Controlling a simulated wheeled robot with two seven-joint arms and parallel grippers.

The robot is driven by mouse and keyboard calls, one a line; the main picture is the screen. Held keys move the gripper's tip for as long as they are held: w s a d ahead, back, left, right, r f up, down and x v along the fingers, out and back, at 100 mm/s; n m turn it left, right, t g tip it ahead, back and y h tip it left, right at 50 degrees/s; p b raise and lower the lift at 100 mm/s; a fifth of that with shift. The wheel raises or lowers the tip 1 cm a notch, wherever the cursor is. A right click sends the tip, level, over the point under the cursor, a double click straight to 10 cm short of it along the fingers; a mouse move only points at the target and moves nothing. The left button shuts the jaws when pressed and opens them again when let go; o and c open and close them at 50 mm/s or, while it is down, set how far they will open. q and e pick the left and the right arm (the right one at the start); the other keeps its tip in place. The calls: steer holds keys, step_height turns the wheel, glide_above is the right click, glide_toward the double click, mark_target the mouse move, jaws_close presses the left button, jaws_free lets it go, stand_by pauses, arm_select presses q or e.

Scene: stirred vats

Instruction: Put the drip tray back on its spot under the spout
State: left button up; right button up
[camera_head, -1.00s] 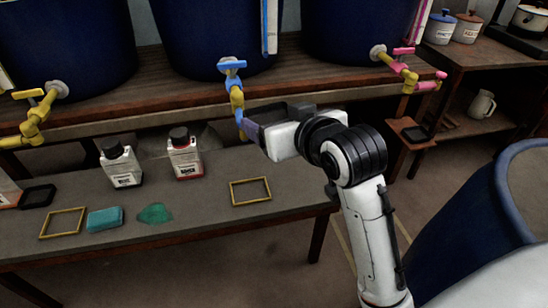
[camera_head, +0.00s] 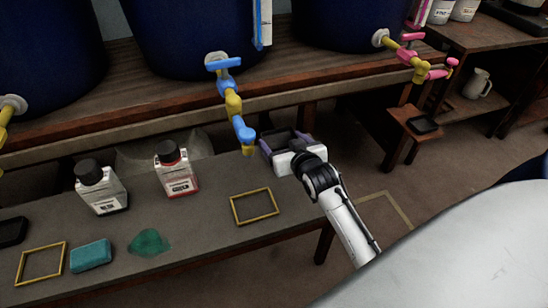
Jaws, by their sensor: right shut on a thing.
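My right gripper (camera_head: 283,143) is shut on a dark, shallow drip tray (camera_head: 282,138), its purple-edged fingers at the tray's sides. The tray is held near the bench's back right, just right of the blue-and-yellow spout (camera_head: 236,112) of the middle vat. The gripper hides part of the tray, and I cannot tell its exact height above the bench. A yellow square outline (camera_head: 234,211) lies empty on the bench, in front of the spout and nearer to me than the tray. My left gripper is not in view.
A blue sponge (camera_head: 91,256), a green cloth (camera_head: 149,242) and another yellow outline (camera_head: 63,257) lie at left. A small stand (camera_head: 410,117) at right bears a dark tray (camera_head: 424,125).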

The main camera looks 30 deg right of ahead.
steer(key=f, duration=0.2)
steer(key=f+b, duration=0.1)
steer(key=shift+s+f, duration=0.2)
steer(key=shift+f, duration=0.2)
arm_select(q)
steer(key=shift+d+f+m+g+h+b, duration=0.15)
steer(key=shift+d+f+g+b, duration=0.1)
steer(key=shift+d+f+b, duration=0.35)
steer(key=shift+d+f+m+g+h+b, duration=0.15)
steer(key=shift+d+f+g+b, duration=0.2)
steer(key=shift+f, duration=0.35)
arm_select(e)
steer(key=shift+f, duration=2.3)
steer(key=shift+f, duration=0.2)
steer(key=o, duration=1.1)
steer(key=shift+c, duration=0.2)
